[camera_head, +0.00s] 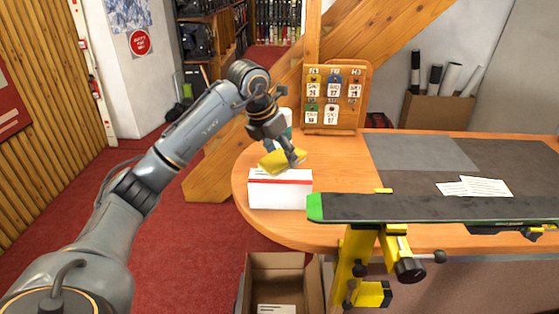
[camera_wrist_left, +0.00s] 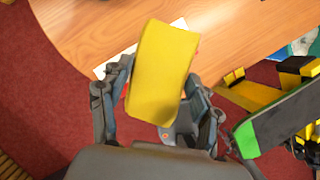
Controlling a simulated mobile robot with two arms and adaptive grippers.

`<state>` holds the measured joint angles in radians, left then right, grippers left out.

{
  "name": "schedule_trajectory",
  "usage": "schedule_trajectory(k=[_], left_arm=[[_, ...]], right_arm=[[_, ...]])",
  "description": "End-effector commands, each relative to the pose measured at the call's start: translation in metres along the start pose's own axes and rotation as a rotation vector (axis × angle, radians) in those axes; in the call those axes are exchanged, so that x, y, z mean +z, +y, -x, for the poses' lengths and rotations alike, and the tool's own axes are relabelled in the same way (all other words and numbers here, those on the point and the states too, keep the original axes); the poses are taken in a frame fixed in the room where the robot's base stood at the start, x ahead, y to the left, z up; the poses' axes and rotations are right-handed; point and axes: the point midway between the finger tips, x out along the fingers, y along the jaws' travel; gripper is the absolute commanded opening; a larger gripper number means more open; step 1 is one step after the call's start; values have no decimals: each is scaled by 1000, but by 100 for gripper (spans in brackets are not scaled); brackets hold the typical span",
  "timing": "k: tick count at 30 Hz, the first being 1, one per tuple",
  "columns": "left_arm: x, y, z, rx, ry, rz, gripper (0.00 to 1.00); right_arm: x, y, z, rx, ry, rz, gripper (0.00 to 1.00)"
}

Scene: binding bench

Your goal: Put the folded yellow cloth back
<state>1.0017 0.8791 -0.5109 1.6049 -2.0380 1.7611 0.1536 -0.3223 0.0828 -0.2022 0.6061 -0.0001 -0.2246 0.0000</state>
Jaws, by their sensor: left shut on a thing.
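The folded yellow cloth (camera_head: 280,161) is in my left gripper (camera_head: 293,158), at the top of a white box with a red stripe (camera_head: 281,191) at the table's left end. In the left wrist view the cloth (camera_wrist_left: 162,72) sits between the two fingers of the left gripper (camera_wrist_left: 158,108), which is shut on it. The cloth covers most of the white box (camera_wrist_left: 120,62) there. I cannot tell whether the cloth touches the box. My right gripper is in neither view.
A ski or board (camera_head: 430,208) with a green tip lies in yellow clamps (camera_head: 357,262) at the table's front. A wooden tag board (camera_head: 335,98) stands behind the box. An open cardboard box (camera_head: 278,268) is on the floor below. Papers (camera_head: 474,187) lie at the right.

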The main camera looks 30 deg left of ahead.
Motion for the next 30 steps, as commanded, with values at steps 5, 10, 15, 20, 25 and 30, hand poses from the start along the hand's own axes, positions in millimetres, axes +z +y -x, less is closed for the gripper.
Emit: schedule_trajectory(k=[5,10,15,20,25,30], left_arm=[[1,10,-15,-1,-2,-1,34],[-1,17,-31,-3,4,0,34],[-9,17,-50,-2,0,-1,34],[-10,17,-55,0,-3,-2,34],[-10,17,-55,0,-2,-2,34],[-11,17,-57,0,-2,-1,79]], right_arm=[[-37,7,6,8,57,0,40],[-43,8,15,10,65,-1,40],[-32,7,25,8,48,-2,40],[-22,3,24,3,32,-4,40],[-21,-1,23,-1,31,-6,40],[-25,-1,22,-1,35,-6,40]])
